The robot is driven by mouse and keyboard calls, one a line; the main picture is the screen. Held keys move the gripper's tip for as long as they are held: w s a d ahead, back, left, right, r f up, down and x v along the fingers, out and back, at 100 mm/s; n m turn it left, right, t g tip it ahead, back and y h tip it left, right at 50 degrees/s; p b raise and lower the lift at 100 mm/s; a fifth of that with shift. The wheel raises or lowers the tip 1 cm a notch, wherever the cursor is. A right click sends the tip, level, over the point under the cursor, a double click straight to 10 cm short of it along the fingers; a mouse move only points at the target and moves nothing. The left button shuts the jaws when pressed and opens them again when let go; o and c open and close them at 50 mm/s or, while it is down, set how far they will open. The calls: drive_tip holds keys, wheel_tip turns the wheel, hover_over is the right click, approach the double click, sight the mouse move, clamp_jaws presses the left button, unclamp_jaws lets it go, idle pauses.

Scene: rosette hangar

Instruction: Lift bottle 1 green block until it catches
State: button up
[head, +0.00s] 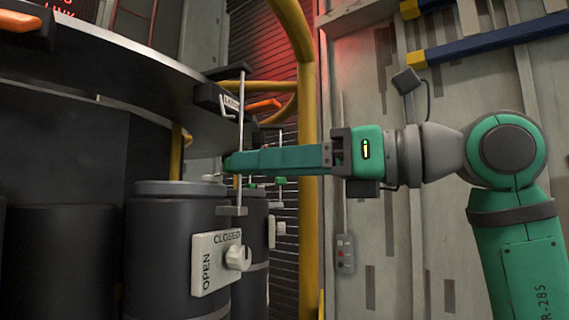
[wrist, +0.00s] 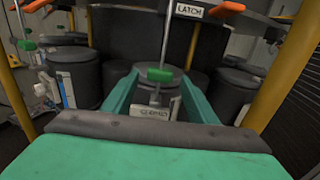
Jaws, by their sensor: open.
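The green block (wrist: 160,75) sits on a thin upright rod (head: 241,120) that runs down beside the front dark bottle (head: 175,235). In the wrist view the block lies between my gripper's two green fingers (wrist: 160,84), with gaps visible at its sides. My gripper (head: 230,163) is open and reaches in level from the right in the head view, where its near finger hides the block. A black latch piece (head: 208,96) with a LATCH label (wrist: 190,10) is above, at the rod's upper part.
A white OPEN/CLOSED plate with a knob (head: 238,257) is on the bottle's front, below my gripper. A yellow post (head: 310,220) stands close behind my fingers. More dark bottles (wrist: 72,75) stand around. Another rod with a green block (head: 280,181) is behind.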

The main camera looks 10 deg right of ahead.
drive_tip(key=shift+x, duration=1.45)
drive_tip(key=shift+w+a, duration=0.1)
drive_tip(key=shift+a, duration=0.05)
